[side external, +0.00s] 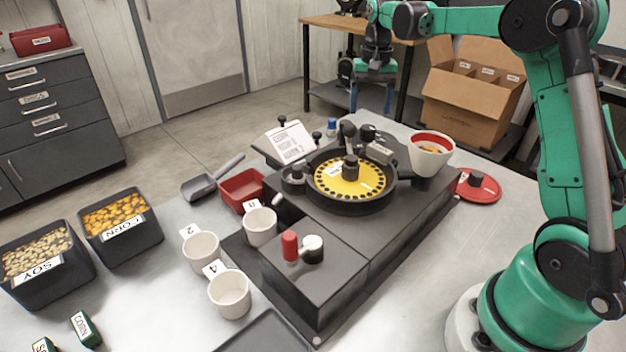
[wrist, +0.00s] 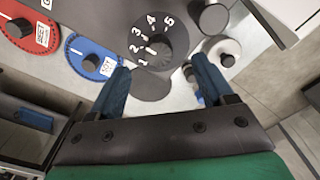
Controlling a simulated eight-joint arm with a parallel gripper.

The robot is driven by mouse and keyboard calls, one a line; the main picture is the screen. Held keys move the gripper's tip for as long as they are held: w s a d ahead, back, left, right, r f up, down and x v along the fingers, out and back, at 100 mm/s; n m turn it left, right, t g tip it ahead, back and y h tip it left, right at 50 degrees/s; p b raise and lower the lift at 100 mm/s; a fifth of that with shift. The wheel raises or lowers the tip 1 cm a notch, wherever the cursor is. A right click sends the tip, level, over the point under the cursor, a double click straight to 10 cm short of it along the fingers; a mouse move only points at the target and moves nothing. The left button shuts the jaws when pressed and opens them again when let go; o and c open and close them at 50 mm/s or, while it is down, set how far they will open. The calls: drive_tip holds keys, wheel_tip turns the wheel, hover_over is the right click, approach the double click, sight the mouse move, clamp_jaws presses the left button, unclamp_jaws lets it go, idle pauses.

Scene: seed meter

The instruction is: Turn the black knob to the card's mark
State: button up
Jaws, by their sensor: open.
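The black knob (wrist: 163,45) is a round dial numbered 1 to 5 in white, at the top centre of the wrist view. Its short white pointer line seems to point near the 2. My gripper (wrist: 158,66) is open and empty, its two blue fingers apart just below the dial in that view. In the side view my gripper (side external: 374,112) hangs pointing down beyond the seed meter (side external: 330,230). The white card (side external: 288,142) stands tilted at the meter's back left; its lower lines are too small to read. I cannot make out the dial's numbers in the side view.
A yellow seed plate (side external: 348,177) sits on the meter, with a white cup (side external: 431,155) at its right. A red disc (wrist: 28,32), a blue disc (wrist: 85,58) and a white disc (wrist: 222,53) lie near the dial. Seed bins (side external: 120,228) stand at left.

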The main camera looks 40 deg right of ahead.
sight(368, 128)
drive_tip(key=shift+d+f, duration=0.25)
drive_tip(key=shift+f, duration=2.7)
clamp_jaws()
